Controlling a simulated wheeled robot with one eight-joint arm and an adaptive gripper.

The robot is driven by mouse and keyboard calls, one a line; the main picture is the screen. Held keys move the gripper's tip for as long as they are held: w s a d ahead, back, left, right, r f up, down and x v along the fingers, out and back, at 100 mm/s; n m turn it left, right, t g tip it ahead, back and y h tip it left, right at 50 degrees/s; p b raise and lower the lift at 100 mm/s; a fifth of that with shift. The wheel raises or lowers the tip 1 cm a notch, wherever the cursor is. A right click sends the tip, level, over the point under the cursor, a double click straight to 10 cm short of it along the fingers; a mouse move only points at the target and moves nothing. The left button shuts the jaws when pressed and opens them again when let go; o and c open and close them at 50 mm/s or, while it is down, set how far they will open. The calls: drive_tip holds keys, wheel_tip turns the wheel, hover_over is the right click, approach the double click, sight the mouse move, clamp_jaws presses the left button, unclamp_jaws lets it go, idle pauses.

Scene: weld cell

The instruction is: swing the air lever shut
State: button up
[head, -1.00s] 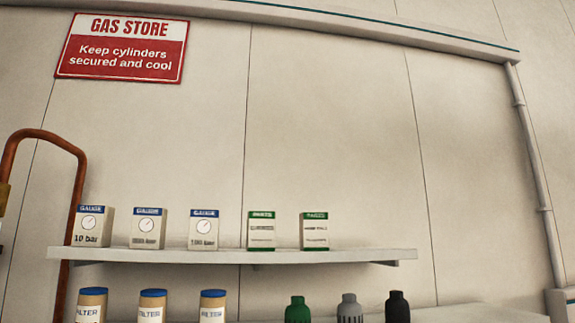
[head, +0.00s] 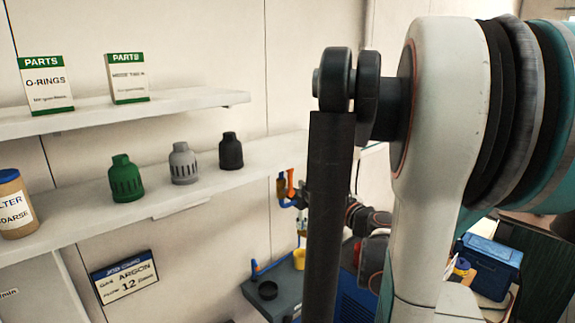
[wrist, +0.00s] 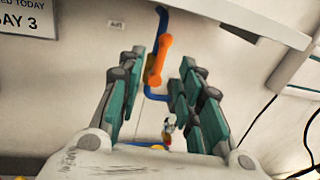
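The air lever (wrist: 158,60) is an orange handle beside a yellowish valve body on a blue pipe (wrist: 161,18). My gripper (wrist: 162,62) is open, with teal and grey fingers on either side of the lever. I see no finger touching it, but cannot tell how deep it sits between them. In the head view the orange lever (head: 290,184) shows small at the wall, just left of my dark arm link, which hides most of my gripper.
Two shelves line the wall at left: cartons above, and green (head: 125,180), grey (head: 184,164) and black (head: 231,152) caps below. A blue box (head: 488,262) is at right. Black cables hang right in the wrist view.

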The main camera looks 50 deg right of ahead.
sight(290, 174)
drive_tip(key=shift+m, duration=0.3)
drive_tip(key=x, duration=0.4)
drive_tip(key=p+x, duration=0.1)
drive_tip(key=x, duration=0.8)
drive_tip(key=shift+w+d+r+p, duration=0.1)
drive_tip(key=shift+w+d+p, duration=0.05)
drive_tip(key=shift+d+p, duration=0.25)
clamp_jaws()
